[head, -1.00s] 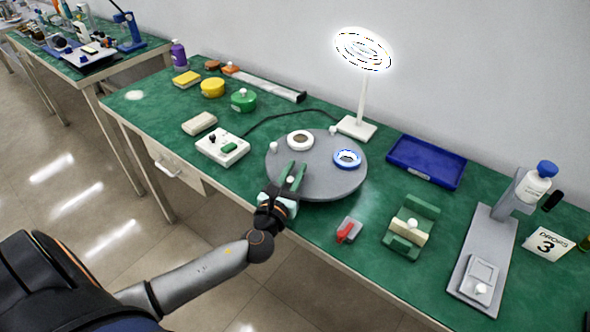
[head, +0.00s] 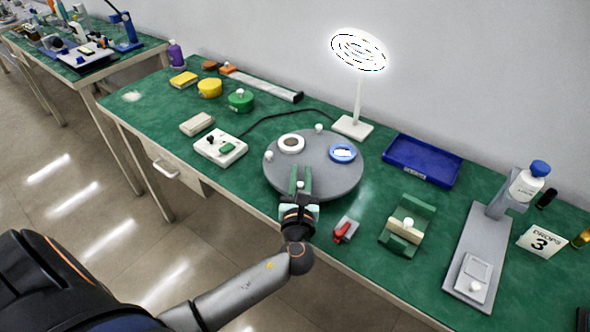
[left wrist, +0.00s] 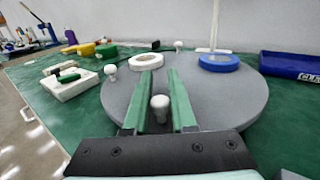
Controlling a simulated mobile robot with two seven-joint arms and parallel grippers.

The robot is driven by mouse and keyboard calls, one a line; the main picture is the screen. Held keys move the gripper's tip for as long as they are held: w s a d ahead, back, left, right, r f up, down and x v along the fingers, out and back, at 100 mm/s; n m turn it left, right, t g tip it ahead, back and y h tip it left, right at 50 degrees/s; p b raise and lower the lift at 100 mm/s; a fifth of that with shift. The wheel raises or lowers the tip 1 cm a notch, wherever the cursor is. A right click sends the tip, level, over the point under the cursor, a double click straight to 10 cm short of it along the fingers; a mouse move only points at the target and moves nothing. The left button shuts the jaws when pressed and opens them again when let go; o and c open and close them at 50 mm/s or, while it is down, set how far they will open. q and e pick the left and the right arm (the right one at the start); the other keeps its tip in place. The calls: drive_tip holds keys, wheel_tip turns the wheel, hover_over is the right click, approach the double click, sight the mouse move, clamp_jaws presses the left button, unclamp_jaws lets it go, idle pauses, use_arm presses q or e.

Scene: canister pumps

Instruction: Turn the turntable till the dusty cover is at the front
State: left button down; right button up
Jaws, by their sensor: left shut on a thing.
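The grey round turntable (head: 335,185) lies on the green bench. A white ring-shaped cover with a brownish-grey middle (head: 291,143) sits at its back left; it also shows in the left wrist view (left wrist: 146,61). A blue ring-shaped cover with a pale middle (head: 342,153) sits at its back right. Small white knobs stand near the rim, one at the left (head: 268,156) and one at the back (head: 319,128). My left gripper (head: 300,183) is at the turntable's front, shut on a white knob (left wrist: 160,104) between its green fingers. My right gripper is not seen.
A red-handled clamp (head: 343,231) and a green stand (head: 408,228) are right of the turntable. A white switch box (head: 220,147) is at its left, a lit lamp (head: 354,126) behind. A blue tray (head: 423,161) lies at the back right.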

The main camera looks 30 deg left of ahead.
use_arm(q)
drive_tip(key=shift+w+d+n+g+y, duration=0.15)
drive_tip(key=shift+d+n+g+y, duration=0.5)
drive_tip(key=shift+y, duration=0.25)
drive_tip(key=shift+a, duration=0.1)
drive_tip(key=c, duration=0.7)
unclamp_jaws()
drive_tip(key=shift+c, duration=0.2)
